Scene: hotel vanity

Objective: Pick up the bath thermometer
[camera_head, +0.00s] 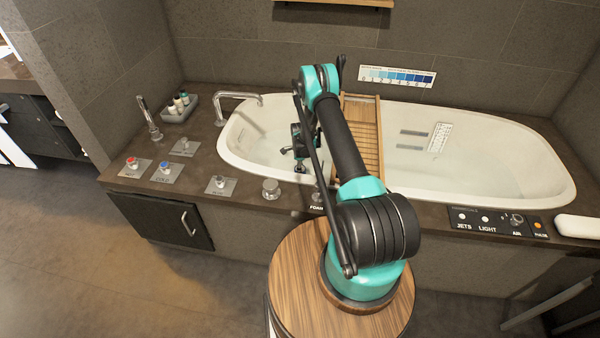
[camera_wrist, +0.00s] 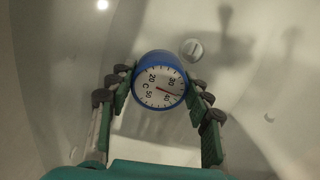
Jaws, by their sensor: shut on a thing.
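The bath thermometer (camera_wrist: 159,83) is a round white dial with a blue rim, numbers, a "C" and a red needle. In the wrist view it sits between the two fingers of my gripper (camera_wrist: 160,86), which is shut on it with pads touching its left and right sides. In the head view my gripper (camera_head: 292,158) is low over the left part of the white bathtub (camera_head: 234,152). The thermometer cannot be made out there. Whether it touches the tub bottom I cannot tell.
A wooden bath caddy (camera_head: 367,113) spans the tub right of my gripper. A spout (camera_head: 238,95) reaches over the tub's left rim. A tray of small bottles (camera_head: 178,107) and several taps stand on the deck. A control panel (camera_head: 500,222) is at the front right.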

